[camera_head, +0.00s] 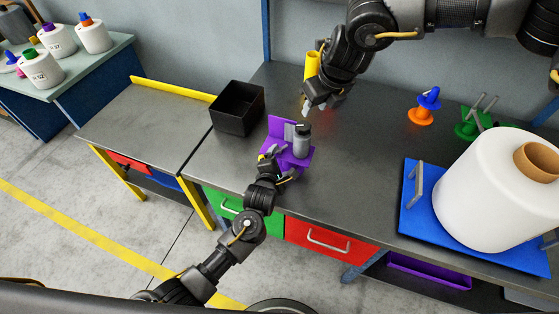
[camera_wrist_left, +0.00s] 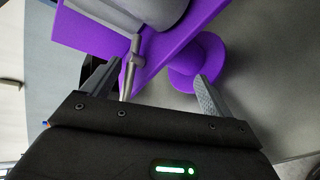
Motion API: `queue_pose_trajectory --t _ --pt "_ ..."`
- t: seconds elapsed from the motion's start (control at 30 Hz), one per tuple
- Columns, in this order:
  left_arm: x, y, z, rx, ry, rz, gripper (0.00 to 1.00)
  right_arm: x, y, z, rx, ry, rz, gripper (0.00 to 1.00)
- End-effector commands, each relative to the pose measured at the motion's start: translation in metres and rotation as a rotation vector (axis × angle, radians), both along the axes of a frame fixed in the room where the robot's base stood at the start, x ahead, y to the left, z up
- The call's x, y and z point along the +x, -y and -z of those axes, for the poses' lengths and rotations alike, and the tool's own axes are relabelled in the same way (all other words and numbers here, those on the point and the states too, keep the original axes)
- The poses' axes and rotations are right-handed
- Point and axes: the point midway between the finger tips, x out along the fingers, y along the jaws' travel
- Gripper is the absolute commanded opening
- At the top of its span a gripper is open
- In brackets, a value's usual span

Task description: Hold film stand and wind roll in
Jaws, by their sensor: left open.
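The purple film stand (camera_head: 274,130) is on the table in the middle of the head view. A grey roll (camera_head: 302,140) with a dark top stands at its right side. My left gripper (camera_head: 270,160) is at the stand's near left side. In the left wrist view, its open fingers (camera_wrist_left: 155,88) are on either side of a thin metal rod (camera_wrist_left: 130,68) by the purple stand (camera_wrist_left: 95,38), with a purple disc (camera_wrist_left: 198,62) near the right finger. My right gripper (camera_head: 311,107) is above the table, behind the roll and apart from it; its finger opening is too small to tell.
A black bin (camera_head: 238,107) is left of the stand. A yellow cylinder (camera_head: 312,64) is behind the right gripper. An orange and blue spool (camera_head: 421,115) and a large white roll (camera_head: 475,190) on a blue base (camera_head: 411,222) are at right. Bare table lies between.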

Motion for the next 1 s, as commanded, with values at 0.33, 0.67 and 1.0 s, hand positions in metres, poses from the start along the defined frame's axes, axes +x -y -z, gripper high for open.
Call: queue_pose_trajectory --t 0.33,0.67,1.0 --pt "0.019 0.005 0.009 0.0 -0.001 0.0 0.86 0.0 0.0 0.0 0.0 0.0 0.0 0.36" --pt "0.019 0.005 0.009 0.0 -0.001 0.0 0.7 0.0 0.0 0.0 0.0 0.0 0.0 0.36" --pt "0.018 0.005 0.012 0.002 -0.006 0.003 0.25 0.0 0.0 0.0 0.0 0.0 0.001 0.36"
